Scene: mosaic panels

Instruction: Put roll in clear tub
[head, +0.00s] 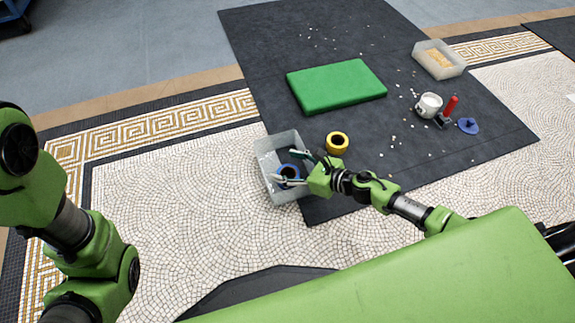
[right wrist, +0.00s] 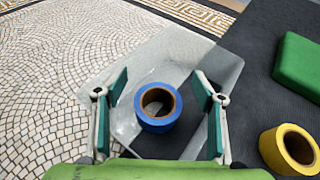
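The clear tub (head: 283,139) stands at the left edge of the dark mat, and it fills the middle of the right wrist view (right wrist: 180,48). A blue roll (head: 289,171) is inside the tub's outline, hole facing up; it also shows in the right wrist view (right wrist: 157,107). My right gripper (head: 284,167) is over the tub with its fingers spread. In the right wrist view its fingers (right wrist: 160,100) stand on either side of the blue roll, with a gap on each side. My left arm shows at the left, but its gripper is out of view.
A yellow roll (head: 337,143) lies on the mat right of the tub. A green pad (head: 337,86) lies behind. A white pot (head: 428,105), a red-handled tool (head: 447,112), a blue disc (head: 468,126) and a tub of yellowish pieces (head: 440,58) are farther right. Small chips are scattered around.

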